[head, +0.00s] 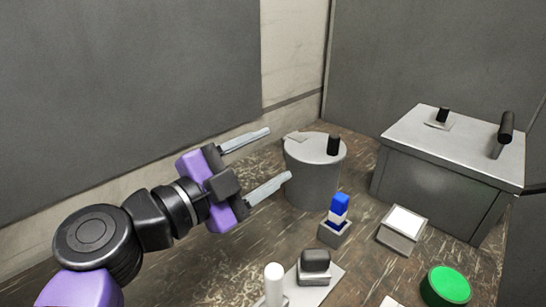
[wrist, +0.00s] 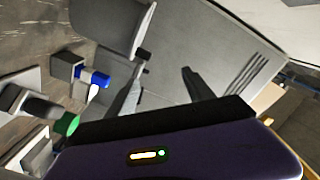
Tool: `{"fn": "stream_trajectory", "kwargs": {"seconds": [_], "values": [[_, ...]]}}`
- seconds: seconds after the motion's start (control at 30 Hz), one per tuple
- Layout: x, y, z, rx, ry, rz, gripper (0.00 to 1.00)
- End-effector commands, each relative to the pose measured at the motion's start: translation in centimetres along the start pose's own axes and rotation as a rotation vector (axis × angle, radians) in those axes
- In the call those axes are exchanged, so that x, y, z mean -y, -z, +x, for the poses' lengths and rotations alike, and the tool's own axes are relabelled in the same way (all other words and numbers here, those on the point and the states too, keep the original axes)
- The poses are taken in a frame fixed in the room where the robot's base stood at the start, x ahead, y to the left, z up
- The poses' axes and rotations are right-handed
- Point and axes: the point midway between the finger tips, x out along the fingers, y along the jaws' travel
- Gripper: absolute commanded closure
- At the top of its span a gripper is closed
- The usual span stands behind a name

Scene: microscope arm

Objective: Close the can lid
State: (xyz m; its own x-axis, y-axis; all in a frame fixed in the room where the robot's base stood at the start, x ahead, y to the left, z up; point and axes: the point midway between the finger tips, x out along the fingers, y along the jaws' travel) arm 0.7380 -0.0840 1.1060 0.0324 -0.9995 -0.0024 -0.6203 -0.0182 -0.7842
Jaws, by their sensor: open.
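The grey round can (head: 312,185) stands on the floor in the middle of the head view. Its pale lid (head: 308,149) looks flat across the top, with an upright black knob (head: 333,145) near the right edge. I cannot tell whether the lid is fully seated. My gripper (head: 278,154) is open and empty, just left of the can, its two fingers pointing at it and spread apart. Both fingers also show in the wrist view (wrist: 162,72), in front of a large grey surface. A can-like grey body (wrist: 105,22) is at the top left there.
A grey box (head: 430,185) with black handles stands right of the can. In front are a blue-and-white item (head: 339,208) in a small holder, a white-topped block (head: 404,222), a green round button (head: 447,286) and a white cylinder (head: 274,284). A grey wall is behind.

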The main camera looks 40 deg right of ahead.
Motion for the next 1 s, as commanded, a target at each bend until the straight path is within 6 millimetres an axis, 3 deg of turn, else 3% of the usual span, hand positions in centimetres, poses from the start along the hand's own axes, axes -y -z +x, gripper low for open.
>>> {"fn": "stream_trajectory", "kwargs": {"seconds": [0.5, 1.0], "values": [[0.0, -0.1, -3.2, 0.002, 0.001, 0.001, 0.39], [-0.2, -0.1, -3.5, 0.001, 0.000, 0.001, 0.39]]}}
